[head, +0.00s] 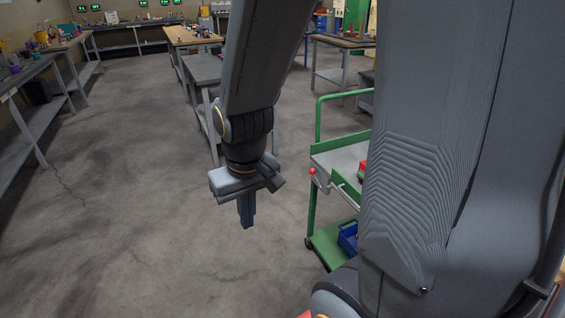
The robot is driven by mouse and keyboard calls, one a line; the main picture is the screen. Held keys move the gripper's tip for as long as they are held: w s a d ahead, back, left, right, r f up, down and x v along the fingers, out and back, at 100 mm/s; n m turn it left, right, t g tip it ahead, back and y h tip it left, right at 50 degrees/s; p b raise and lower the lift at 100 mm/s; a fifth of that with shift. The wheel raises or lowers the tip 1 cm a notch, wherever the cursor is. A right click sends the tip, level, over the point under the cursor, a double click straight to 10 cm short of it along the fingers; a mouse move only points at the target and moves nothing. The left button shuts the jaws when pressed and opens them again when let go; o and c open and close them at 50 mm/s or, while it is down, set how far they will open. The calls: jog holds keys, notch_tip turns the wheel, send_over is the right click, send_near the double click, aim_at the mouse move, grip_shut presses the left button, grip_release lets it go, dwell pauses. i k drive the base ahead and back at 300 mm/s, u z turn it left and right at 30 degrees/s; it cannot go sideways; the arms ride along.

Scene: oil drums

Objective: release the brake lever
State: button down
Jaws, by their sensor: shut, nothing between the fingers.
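A green cart (313,215) with a grey top tray (345,156) stands right of centre, partly hidden by my arm. A lever with a red ball knob (312,171) sticks out at the cart's near left corner, and I take it to be the brake lever. A short pale rod shows just right of the knob. My gripper (248,224) points down over open floor, left of the cart and the knob. Its dark fingers are together, with nothing between them. It is apart from the lever.
A blue bin (348,238) sits on the cart's lower shelf. A red item (362,170) lies on the tray. A grey workbench (203,68) stands behind my gripper. Benches line the left wall. The floor (130,215) at left is clear.

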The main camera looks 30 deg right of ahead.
aim_at(312, 171)
jog(key=i, duration=0.6)
jog(key=z, duration=0.8)
jog(key=i, duration=0.55)
jog(key=z, duration=0.65)
